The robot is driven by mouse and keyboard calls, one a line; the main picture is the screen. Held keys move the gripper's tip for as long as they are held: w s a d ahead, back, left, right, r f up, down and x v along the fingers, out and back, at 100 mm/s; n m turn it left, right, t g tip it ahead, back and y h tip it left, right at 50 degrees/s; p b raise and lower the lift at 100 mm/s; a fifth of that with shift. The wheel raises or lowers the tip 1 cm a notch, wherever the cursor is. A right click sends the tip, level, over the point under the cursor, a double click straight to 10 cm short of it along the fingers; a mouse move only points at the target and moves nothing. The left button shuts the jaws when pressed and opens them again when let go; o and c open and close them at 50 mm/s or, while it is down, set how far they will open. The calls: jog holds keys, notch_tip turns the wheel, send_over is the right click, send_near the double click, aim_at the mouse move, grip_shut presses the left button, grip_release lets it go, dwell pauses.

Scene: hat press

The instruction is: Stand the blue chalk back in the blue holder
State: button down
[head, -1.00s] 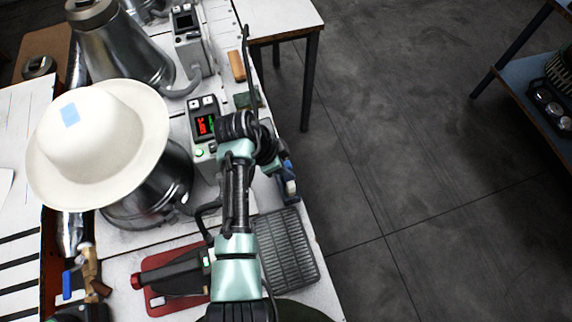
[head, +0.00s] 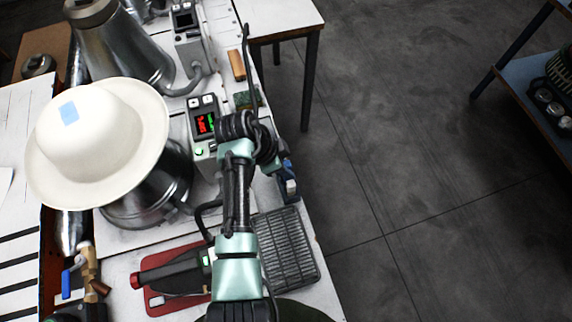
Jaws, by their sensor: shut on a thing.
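My gripper (head: 281,165) is at the end of my green-and-black arm, above the right edge of the workbench. It points down and to the right, and its fingers are small and partly hidden by the wrist. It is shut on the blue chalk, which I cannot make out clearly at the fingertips. The blue holder (head: 289,184) is at the bench edge just below the gripper, with a pale grey part showing on it. From this view I cannot tell whether chalk and holder touch.
A cream hat (head: 98,140) with a light blue patch sits on a metal form at left. A grey ribbed mat (head: 286,250) and a red plate (head: 158,299) lie nearer. Open floor is right.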

jog(key=shift+f+b, duration=0.9)
jog(key=shift+f, duration=0.35)
jog(key=c, duration=0.7)
grip_release()
jog(key=shift+s, duration=0.1)
jog(key=shift+o, duration=0.2)
jog(key=w+d+p+v, duration=0.1)
jog(key=p+v, duration=0.5)
jog(key=v, duration=0.1)
jog(key=shift+s+r+p, duration=0.3)
jog(key=shift+r, duration=0.15)
